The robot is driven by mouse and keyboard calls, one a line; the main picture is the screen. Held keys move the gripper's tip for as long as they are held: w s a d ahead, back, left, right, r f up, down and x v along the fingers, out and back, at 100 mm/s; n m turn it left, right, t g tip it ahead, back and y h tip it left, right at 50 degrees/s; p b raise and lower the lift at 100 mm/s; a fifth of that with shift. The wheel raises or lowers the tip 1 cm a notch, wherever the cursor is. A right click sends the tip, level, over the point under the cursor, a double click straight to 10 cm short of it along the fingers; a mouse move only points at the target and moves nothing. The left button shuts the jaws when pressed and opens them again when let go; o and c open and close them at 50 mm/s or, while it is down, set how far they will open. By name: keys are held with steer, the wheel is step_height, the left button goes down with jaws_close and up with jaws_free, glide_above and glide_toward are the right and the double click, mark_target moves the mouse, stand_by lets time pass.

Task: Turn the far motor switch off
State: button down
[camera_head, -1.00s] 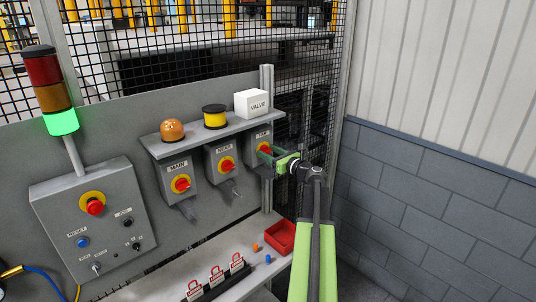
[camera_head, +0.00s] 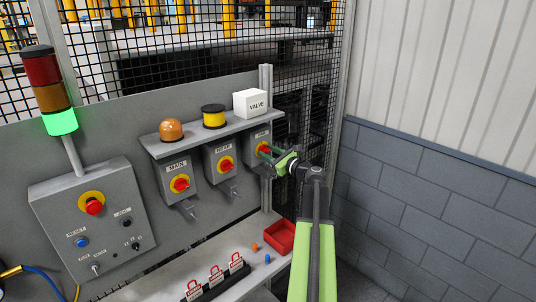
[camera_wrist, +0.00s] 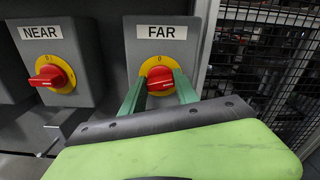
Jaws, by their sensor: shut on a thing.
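The far motor switch is a grey box labelled FAR (camera_wrist: 161,32) with a red knob (camera_wrist: 160,80) on a yellow disc. It is the rightmost of three switch boxes in the head view (camera_head: 258,140). My gripper (camera_wrist: 159,88) has its green fingers on either side of the red knob and is shut on it. The knob's grip lies nearly level, tilted slightly up to the right. In the head view my gripper (camera_head: 265,151) reaches the switch from the right and partly covers it.
The NEAR switch (camera_wrist: 47,76) is just left, and the MAIN switch (camera_head: 180,184) is further left. A shelf above holds an orange dome, a yellow spool and a white VALVE box (camera_head: 250,103). Below are a red bin (camera_head: 279,238) and padlocks. Mesh fence stands at the right.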

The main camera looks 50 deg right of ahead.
steer(key=n, duration=0.7)
steer(key=shift+w+a, duration=0.1)
steer(key=n, duration=0.3)
steer(key=shift+n, duration=2.4)
steer(key=c, duration=1.2)
jaws_free()
steer(key=shift+c, duration=0.2)
steer(key=o, duration=0.3)
steer(key=shift+w+f, duration=0.1)
